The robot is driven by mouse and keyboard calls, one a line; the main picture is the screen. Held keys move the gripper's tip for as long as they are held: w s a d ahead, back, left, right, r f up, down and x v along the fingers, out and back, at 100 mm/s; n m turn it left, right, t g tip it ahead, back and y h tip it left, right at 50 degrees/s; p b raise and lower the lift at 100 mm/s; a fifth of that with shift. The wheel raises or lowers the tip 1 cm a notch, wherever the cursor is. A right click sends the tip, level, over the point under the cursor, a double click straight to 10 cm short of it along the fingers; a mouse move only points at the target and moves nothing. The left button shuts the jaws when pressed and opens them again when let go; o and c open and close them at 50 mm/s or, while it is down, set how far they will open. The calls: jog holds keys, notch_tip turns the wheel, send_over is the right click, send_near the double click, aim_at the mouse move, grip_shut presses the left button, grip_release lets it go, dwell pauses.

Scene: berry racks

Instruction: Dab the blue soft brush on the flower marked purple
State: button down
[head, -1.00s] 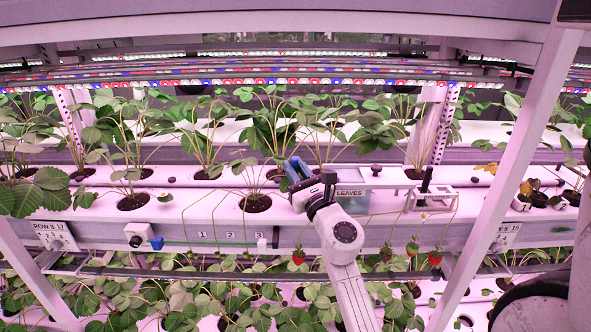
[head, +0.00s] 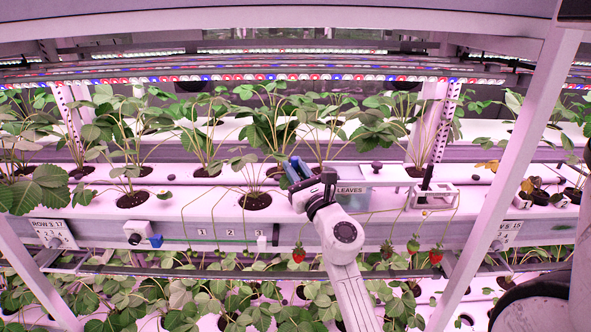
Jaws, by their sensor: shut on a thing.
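My gripper (head: 295,171) is above the middle rack's white gutter, left of the clear box labelled LEAVES. A blue piece, which looks like the blue soft brush (head: 299,168), shows between its dark fingers, so it appears shut on the brush. The bristle tip is hidden behind the fingers and nearby leaves. Small pale flowers show on the gutter at the left (head: 165,195), with no colour mark readable. I cannot make out which flower is marked purple.
The LEAVES box (head: 352,197) stands close right of my gripper. Strawberry plants crowd behind. Red berries (head: 298,252) hang below the gutter edge. A slanted white post (head: 505,165) stands at right.

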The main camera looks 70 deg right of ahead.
jog(key=shift+r, duration=0.15)
notch_tip(320, 180, up, 7)
jog(key=p, duration=0.7)
dwell(0.3)
